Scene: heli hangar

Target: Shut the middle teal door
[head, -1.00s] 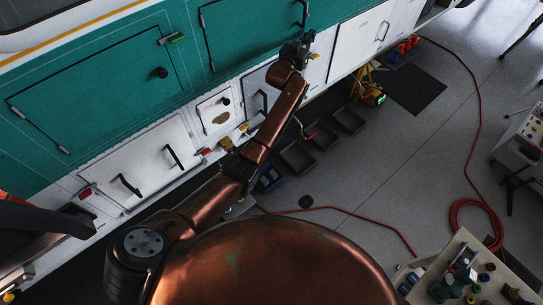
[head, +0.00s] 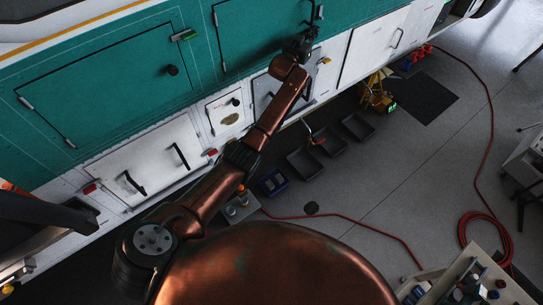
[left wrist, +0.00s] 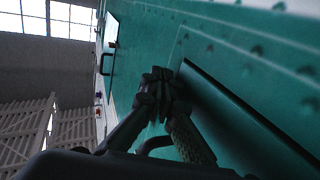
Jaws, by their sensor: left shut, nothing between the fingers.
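The middle teal door (head: 262,35) is in the upper middle of the head view, with a dark handle (head: 314,14) near its right edge. It looks nearly flush with the wall there. In the left wrist view a dark strip (left wrist: 235,105) runs along an edge of the teal surface; whether it is a gap is unclear. My left gripper (head: 302,40) is shut and empty, at the door's lower right corner, just below the handle. In the left wrist view its closed fingertips (left wrist: 160,85) are against or very near the teal surface; contact cannot be told. My right gripper is not in view.
Another teal door (head: 100,85) with a black knob is at the left. White lower doors (head: 150,160) line the side below. Dark trays (head: 304,163), a yellow item (head: 376,95) and a red hose (head: 478,160) lie on the floor. A cart (head: 470,280) stands at the lower right.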

